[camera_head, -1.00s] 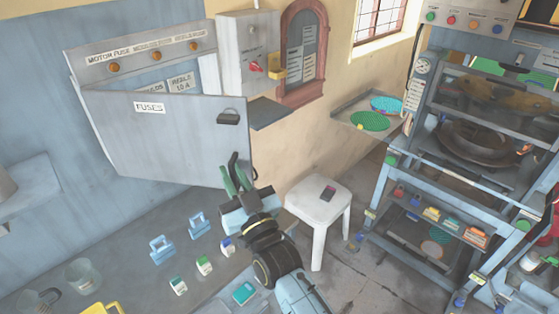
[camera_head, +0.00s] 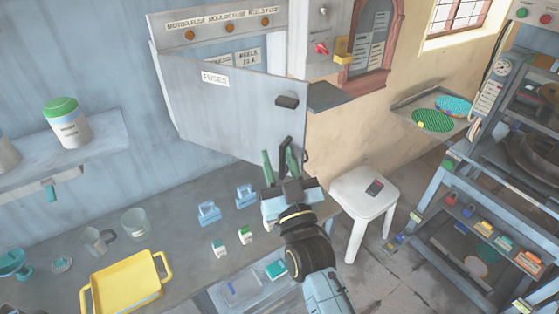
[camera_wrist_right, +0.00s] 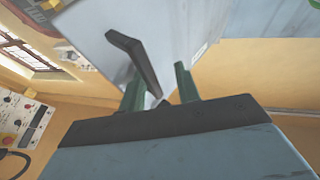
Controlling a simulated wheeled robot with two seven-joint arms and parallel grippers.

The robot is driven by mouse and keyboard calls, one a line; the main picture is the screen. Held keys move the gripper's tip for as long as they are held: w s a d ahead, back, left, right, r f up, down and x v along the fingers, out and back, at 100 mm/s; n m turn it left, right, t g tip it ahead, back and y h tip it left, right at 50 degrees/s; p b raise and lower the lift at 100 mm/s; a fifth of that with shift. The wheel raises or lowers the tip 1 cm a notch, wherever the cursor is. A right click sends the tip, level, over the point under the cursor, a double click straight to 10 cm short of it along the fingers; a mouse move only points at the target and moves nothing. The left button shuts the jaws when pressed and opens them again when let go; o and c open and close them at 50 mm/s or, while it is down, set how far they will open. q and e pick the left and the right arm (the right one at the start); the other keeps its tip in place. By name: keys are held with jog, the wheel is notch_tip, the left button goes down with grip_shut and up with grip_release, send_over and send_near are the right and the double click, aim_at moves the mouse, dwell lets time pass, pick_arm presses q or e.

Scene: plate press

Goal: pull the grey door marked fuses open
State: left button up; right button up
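The grey door marked fuses (camera_head: 230,115) stands partly open, swung out from the wall cabinet (camera_head: 225,22), with labels showing behind its top edge. A dark latch (camera_head: 287,101) sits near its right edge and a dark bar handle (camera_head: 285,152) near its lower right corner. My right gripper (camera_head: 281,164) is at this handle, its green fingers pointing up and spread apart. In the right wrist view, the handle (camera_wrist_right: 135,58) slants down to the gap between the fingertips (camera_wrist_right: 158,82). The fingers look open, and contact is hard to tell. My left gripper is out of view.
A counter (camera_head: 180,190) below the door holds blue padlock-like items (camera_head: 209,212), small bottles (camera_head: 245,235) and a yellow tray (camera_head: 128,287). A white stool (camera_head: 364,195) and a blue-framed press (camera_head: 470,170) stand to the right. A grey shelf (camera_head: 330,97) juts out beside the door.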

jog(key=b+v, duration=0.2)
jog(key=v, duration=1.1)
jog(key=shift+s+b, duration=0.2)
jog(key=shift+b, duration=0.1)
jog(key=shift+f, duration=0.1)
jog(key=shift+c, duration=0.2)
